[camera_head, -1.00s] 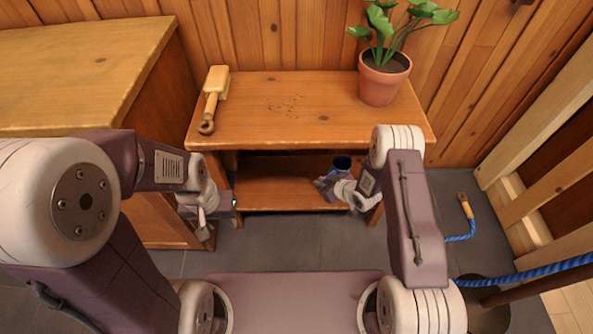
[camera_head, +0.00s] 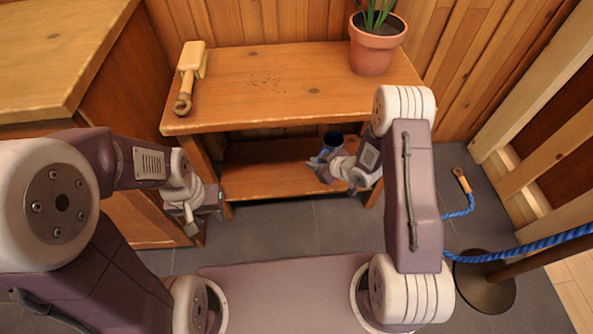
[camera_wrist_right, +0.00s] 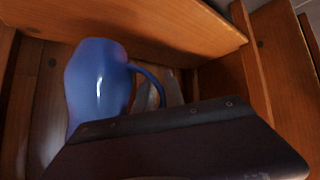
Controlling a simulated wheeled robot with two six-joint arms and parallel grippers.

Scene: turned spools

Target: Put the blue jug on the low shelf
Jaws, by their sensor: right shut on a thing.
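The blue jug (camera_head: 333,137) shows in the head view with its dark round mouth upward, just below the front edge of the bench's upper board. The low shelf (camera_head: 262,180) is the board beneath. My right gripper (camera_head: 321,164) is shut on the jug, at the right part of the shelf opening. In the right wrist view the jug (camera_wrist_right: 95,85) shows its glossy body and looped handle, partly hidden by the dark gripper. I cannot tell whether its base touches the shelf. My left gripper (camera_head: 200,218) hangs empty left of the bench; its jaws are unclear.
A bench leg stands close to the right of my right gripper. A wooden cabinet (camera_head: 60,60) is at left. A blue rope (camera_head: 530,248) and its post base are at right.

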